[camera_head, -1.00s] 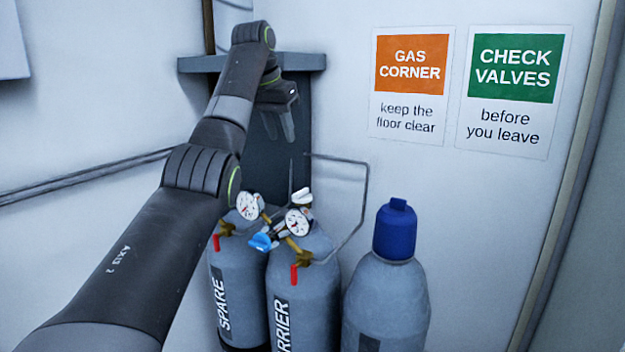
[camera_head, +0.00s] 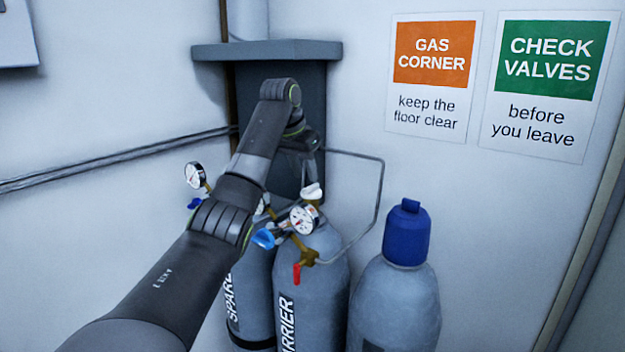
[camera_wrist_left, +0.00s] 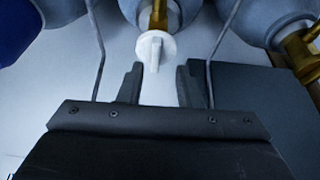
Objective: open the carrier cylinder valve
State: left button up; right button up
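The carrier cylinder (camera_head: 325,290) is grey, with "CARRIER" lettering partly cut off by the frame. On top it has a white valve handle (camera_head: 313,192), a round gauge (camera_head: 303,220), a blue knob (camera_head: 263,238) and a red lever (camera_head: 297,272). My left gripper (camera_head: 312,168) is just above and behind the white handle, its fingers partly hidden in the head view. In the left wrist view its fingers (camera_wrist_left: 158,73) are open and apart. My right gripper is not in view.
The spare cylinder (camera_head: 256,285) stands left of it, partly behind my arm, with its own gauge (camera_head: 194,175). A blue-capped cylinder (camera_head: 397,300) stands to the right. A thin bent pipe (camera_head: 381,190) runs beside the handle. A dark bracket panel (camera_head: 290,90) stands behind.

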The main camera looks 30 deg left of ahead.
aim_at(311, 186)
pick_arm(q)
jog(key=shift+w+d+f, duration=0.1)
jog(key=shift+d+f, duration=0.1)
jog(key=shift+f, duration=0.45)
jog(key=shift+w+d+f, duration=0.1)
jog(key=shift+d+f, duration=0.05)
jog(key=shift+f, duration=0.15)
jog(key=shift+w+d+f, duration=0.1)
jog(key=shift+w+f, duration=0.05)
jog(key=shift+f, duration=0.15)
jog(key=shift+w+f, duration=0.15)
jog(key=shift+f, duration=0.15)
jog(key=shift+a, duration=0.2)
jog(key=shift+d, duration=0.1)
grip_shut()
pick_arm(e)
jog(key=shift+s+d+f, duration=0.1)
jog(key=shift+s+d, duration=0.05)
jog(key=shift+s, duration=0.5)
